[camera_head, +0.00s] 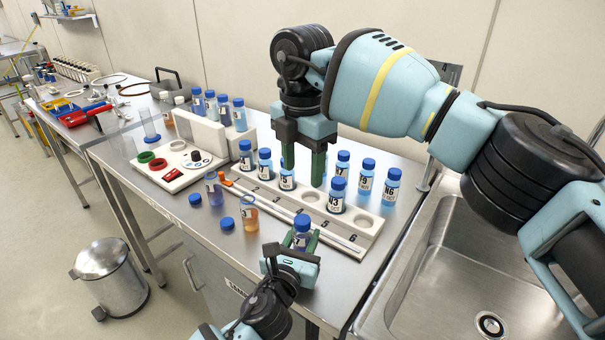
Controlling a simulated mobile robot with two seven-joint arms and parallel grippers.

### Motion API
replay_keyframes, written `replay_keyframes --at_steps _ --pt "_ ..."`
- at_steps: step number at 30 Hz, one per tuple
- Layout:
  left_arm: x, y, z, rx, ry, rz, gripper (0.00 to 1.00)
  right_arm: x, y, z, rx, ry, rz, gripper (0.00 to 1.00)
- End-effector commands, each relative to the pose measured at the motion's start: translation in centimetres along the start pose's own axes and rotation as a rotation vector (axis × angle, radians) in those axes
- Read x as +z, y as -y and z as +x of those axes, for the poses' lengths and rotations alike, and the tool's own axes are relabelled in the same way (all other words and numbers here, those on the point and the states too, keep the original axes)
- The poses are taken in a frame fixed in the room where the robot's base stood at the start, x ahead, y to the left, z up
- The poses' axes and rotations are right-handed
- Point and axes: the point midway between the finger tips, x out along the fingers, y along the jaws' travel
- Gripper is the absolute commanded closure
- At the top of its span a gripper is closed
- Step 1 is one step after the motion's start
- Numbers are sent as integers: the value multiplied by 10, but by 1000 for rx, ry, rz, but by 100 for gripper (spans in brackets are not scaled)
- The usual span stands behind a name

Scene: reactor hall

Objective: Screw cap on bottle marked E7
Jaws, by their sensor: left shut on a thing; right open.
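My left gripper (303,240) is shut on a small bottle with bluish-purple contents (301,240), held at the table's front edge. A blue cap (303,223) sits on top of this bottle; I cannot tell how tightly. Its label is mostly hidden, so I cannot read E7. My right gripper (303,168) is open and points down over the white rack (270,195), its fingers apart near a capped bottle marked with a 5 (287,178). Two loose blue caps lie on the table, one at left (195,199) and one nearer (227,223).
An open orange bottle (250,214) and a purple bottle (214,190) stand left of the rack. Several blue-capped bottles, such as N3 (336,197), stand in or behind the rack. A control panel (174,180) lies left; a sink (470,270) lies right.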

Motion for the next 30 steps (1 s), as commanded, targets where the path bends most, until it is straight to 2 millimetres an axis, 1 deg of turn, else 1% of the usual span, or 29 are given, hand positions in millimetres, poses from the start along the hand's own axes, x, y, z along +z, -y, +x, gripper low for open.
replay_keyframes --at_steps 7,8,13,23,26,30 --pt "0 0 0 0 -1 0 100 0 0 0 0 0 0 45" --pt "0 0 0 0 -1 0 63 0 0 0 0 0 0 45" --pt "0 0 0 0 -1 0 41 0 0 0 0 0 0 45" --pt "0 0 -3 0 0 0 40 0 0 -1 1 2 0 45" --pt "0 0 -12 -1 1 1 40 0 0 -5 4 5 0 45" --pt "0 0 -33 -1 0 1 40 -1 1 -13 11 11 0 45"
